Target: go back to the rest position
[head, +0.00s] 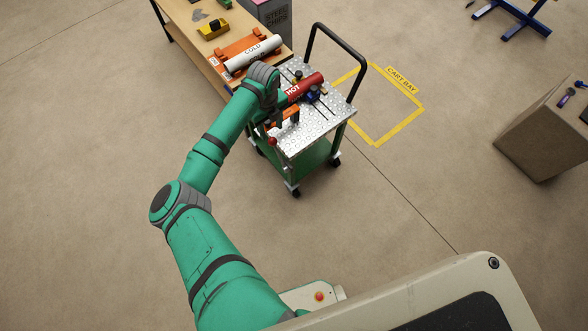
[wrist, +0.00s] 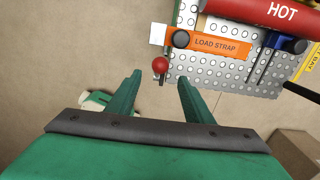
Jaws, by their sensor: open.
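My gripper (wrist: 160,88) shows in the wrist view with its two green fingers spread apart and nothing between them. A red ball knob (wrist: 160,64) appears just past the fingertips, at the cart's edge. In the head view my green arm reaches up to the near left side of the cart (head: 326,122), and its wrist hides part of the cart top. The red pipe marked HOT (head: 304,86) lies on the cart top, apart from my fingers. It also shows in the wrist view (wrist: 255,10). An orange load strap (wrist: 215,44) lies beside the pipe.
A workbench (head: 180,18) at the back holds a white pipe marked COLD (head: 253,54) on orange supports. The cart has a black push handle (head: 338,39). A yellow floor outline marked CART BAY (head: 412,115) is empty to its right. A brown block (head: 545,125) stands far right.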

